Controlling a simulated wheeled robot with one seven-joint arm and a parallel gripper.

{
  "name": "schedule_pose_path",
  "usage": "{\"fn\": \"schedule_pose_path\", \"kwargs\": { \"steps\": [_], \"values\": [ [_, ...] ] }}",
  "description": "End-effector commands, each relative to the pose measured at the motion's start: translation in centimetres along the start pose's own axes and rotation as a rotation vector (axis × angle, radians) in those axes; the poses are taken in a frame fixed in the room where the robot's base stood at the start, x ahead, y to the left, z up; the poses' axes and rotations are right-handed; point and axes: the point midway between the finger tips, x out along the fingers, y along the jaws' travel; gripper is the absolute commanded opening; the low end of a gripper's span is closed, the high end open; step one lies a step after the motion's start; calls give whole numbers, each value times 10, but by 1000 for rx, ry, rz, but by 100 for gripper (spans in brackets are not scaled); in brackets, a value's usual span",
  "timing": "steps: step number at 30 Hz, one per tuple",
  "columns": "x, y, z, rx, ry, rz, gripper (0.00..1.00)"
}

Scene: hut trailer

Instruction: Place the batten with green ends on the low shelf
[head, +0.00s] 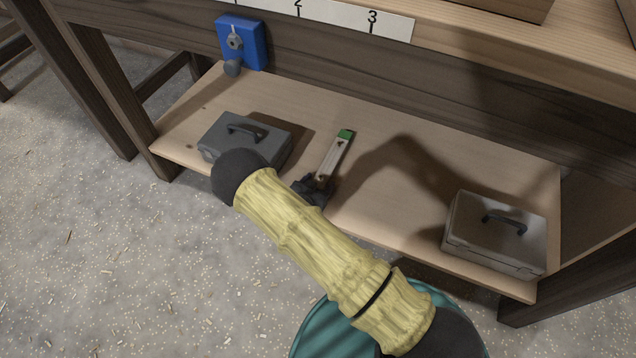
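The batten (333,158) is a pale wooden strip with a green far end, over the low shelf (385,150) between two toolboxes. Its near end is hidden by my gripper and arm. My gripper (320,184) is dark and sits at the batten's near part, above the shelf's front edge. The fingers look to be around the batten, but they are too small and covered to tell whether they are shut. I cannot tell whether the batten touches the shelf.
A grey toolbox (248,133) stands left on the shelf, partly behind my arm. A lighter toolbox (495,234) stands at the right. Above are the bench apron with a blue block (241,42) and a numbered strip (335,18). Bare shelf lies right of the batten.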

Motion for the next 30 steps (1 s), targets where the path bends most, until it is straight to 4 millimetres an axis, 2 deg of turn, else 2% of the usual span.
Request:
{"fn": "schedule_pose_path", "kwargs": {
  "steps": [8, 14, 24, 30],
  "values": [
    [-6, -1, -4, -1, -1, -2, 62],
    [-37, -1, -6, -1, -2, -3, 62],
    [-103, -1, -6, -1, -1, -3, 62],
    [-121, 0, -4, -1, 0, -1, 62]
  ]
}}
